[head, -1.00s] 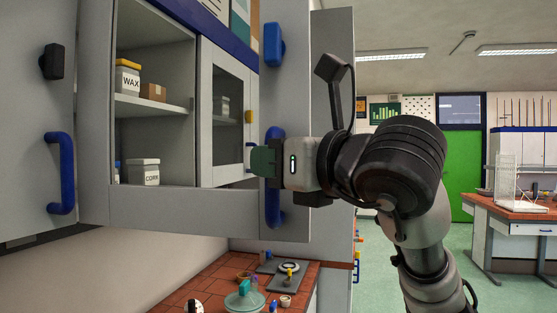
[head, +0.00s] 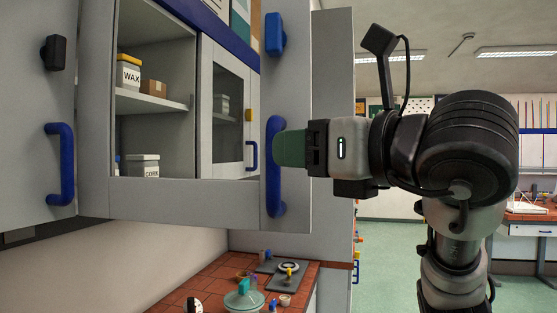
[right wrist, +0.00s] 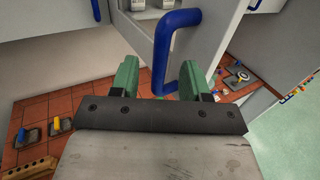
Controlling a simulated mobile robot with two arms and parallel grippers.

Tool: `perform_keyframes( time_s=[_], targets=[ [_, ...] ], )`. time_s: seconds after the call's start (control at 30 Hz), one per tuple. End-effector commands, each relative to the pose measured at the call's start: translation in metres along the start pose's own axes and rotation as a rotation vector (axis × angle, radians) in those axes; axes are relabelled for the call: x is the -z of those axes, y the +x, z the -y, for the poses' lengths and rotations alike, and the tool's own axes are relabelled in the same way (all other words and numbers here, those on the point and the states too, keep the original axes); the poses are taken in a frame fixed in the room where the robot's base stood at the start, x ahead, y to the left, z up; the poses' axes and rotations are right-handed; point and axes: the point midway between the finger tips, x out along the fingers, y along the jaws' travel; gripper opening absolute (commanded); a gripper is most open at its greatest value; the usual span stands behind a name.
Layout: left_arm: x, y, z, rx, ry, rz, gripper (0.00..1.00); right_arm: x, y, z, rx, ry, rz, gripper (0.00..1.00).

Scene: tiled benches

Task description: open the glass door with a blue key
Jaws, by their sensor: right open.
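The glass door (head: 229,105) is in the right part of the wall cabinet, with a yellow block (head: 249,115) and a small blue handle (head: 252,155) at its edge. A large blue handle (head: 275,195) stands on the grey panel to its right, below a blue block (head: 274,38). My right gripper (head: 283,148) is open, its green fingertips at this large handle. In the right wrist view, the large handle (right wrist: 168,45) shows between the two fingertips (right wrist: 163,76); I cannot tell whether they touch it. I cannot make out a blue key. My left gripper is not in view.
Open shelves hold a WAX jar (head: 129,73), a brown box (head: 153,88) and a CORK jar (head: 143,166). A grey panel at left has another blue handle (head: 60,165). The tiled bench (head: 207,285) below carries small items, including a teal-lidded dish (head: 244,298). Open floor lies at right.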

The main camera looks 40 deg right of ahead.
Motion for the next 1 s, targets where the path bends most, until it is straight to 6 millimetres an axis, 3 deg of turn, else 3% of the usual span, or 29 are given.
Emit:
perform_keyframes(
  time_s=[0.1, 0.3, 1.0],
  targets=[
    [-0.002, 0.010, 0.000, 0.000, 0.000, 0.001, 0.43, 0.002, -0.024, 0.000, 0.001, -0.001, 0.006, 0.46],
    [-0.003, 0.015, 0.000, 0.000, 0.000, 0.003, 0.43, 0.001, -0.048, -0.001, 0.000, 0.000, 0.002, 0.46],
    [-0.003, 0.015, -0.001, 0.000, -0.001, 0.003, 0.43, 0.000, -0.052, -0.001, -0.001, 0.000, -0.001, 0.46]
  ],
)
